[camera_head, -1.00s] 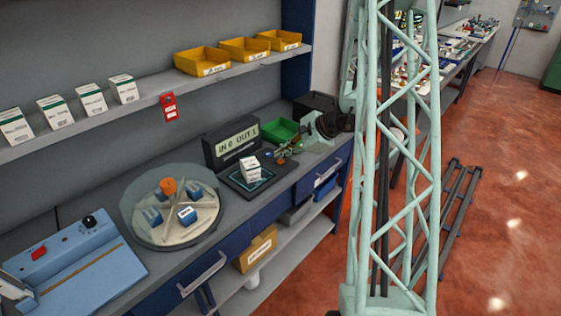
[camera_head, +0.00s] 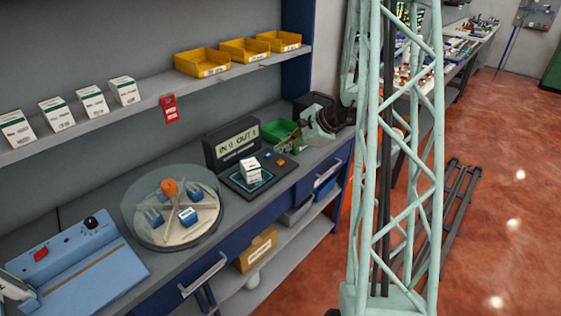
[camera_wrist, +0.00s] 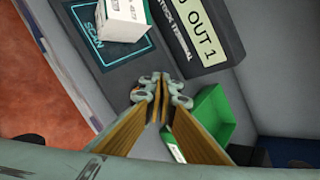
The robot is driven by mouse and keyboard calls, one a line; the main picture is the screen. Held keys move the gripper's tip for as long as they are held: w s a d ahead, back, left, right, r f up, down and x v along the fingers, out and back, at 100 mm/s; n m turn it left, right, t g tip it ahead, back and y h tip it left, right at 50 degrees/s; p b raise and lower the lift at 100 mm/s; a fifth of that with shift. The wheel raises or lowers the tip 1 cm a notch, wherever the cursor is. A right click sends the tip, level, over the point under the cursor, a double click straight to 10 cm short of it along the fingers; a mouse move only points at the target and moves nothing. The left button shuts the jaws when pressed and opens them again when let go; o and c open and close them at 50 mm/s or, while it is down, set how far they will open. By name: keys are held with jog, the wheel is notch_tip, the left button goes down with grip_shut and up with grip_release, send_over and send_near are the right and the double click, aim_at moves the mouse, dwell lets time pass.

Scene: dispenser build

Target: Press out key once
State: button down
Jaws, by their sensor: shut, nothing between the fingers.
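The stock terminal's display (camera_head: 237,143) reads "IN 0 OUT 1"; it also shows in the wrist view (camera_wrist: 202,35). On its dark base are a blue key (camera_head: 267,154) and an orange key (camera_head: 281,163); their labels are too small to read. A white box (camera_head: 251,170) sits on the scan pad (camera_head: 236,180) left of the keys. My gripper (camera_head: 289,146) is just beyond the keys, by the green bin, apart from both keys. In the wrist view my gripper (camera_wrist: 159,88) is shut and empty, its fingers hiding part of the base.
A green bin (camera_head: 282,131) stands right of the terminal. A round turntable (camera_head: 145,229) with blue holders is at its left, then a blue machine (camera_head: 85,265). A shelf (camera_head: 140,112) with white boxes and yellow bins (camera_head: 203,63) runs above.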

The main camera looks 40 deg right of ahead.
jog(key=shift+r+p, duration=0.35)
jog(key=shift+r, duration=0.7)
jog(key=shift+a, duration=0.1)
